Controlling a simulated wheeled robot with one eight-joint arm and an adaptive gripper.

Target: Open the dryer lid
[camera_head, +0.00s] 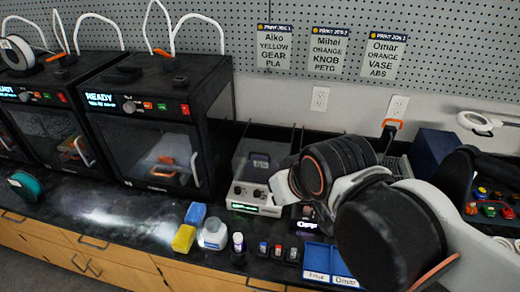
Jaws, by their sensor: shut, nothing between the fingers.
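No dryer can be told for certain. A grey bench unit (256,194) with knobs and a small green display stands right of the printers. Its top looks like a raised grey part with a dark piece on it, and I cannot tell whether that is a lid. A second display reading OFF (307,225) shows just to its right, and the body behind it is mostly hidden by my arm. My arm reaches in from the right across this area. My gripper's fingers are hidden behind the arm's black and white links, so I cannot see whether they touch anything.
Two black printers (160,130) (42,125) reading READY stand at left. A blue block (196,214), yellow block (183,238), white jar (213,233) and small bottle (238,247) lie in front.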

